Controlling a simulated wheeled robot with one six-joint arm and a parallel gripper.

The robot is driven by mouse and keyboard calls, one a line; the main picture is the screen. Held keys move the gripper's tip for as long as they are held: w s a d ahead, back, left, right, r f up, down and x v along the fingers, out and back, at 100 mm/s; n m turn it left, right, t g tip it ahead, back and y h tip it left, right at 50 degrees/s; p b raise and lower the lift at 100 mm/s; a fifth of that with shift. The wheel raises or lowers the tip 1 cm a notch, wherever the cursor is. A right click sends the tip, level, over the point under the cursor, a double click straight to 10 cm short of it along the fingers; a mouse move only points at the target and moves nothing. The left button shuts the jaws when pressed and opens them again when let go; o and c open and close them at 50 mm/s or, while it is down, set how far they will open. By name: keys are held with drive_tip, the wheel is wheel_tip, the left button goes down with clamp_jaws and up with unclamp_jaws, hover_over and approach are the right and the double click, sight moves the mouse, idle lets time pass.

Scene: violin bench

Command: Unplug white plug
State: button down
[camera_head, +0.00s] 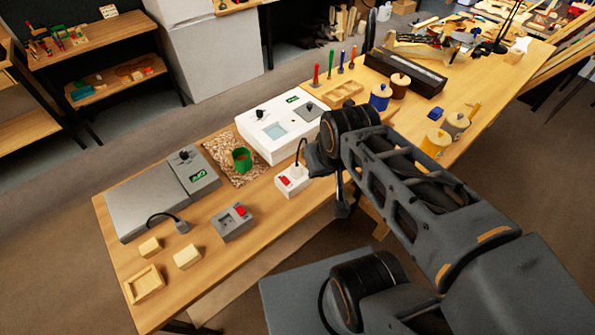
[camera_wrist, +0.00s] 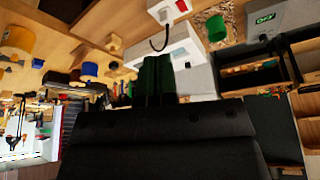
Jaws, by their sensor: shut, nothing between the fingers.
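A white socket box (camera_head: 292,181) with a red switch sits near the front edge of the bench. A dark cord (camera_head: 299,151) rises from it and arches toward the white machine (camera_head: 283,124); the white plug at its base is too small to make out clearly. In the wrist view the socket box (camera_wrist: 168,10) is at the top, with the cord (camera_wrist: 160,42) curving below it. My gripper (camera_wrist: 158,60) is shut and empty, its dark fingers pointing toward the white machine, apart from the socket box. In the head view my arm partly hides the gripper.
A grey socket box (camera_head: 232,222) with a red switch stands to the left. A grey plug (camera_head: 181,227) lies loose near the grey hot plate (camera_head: 143,205). A green cup (camera_head: 241,159) stands on a speckled mat. Jars (camera_head: 380,97) stand farther right along the bench.

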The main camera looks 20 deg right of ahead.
sight(298, 165)
drive_tip(key=c, duration=1.9)
unclamp_jaws()
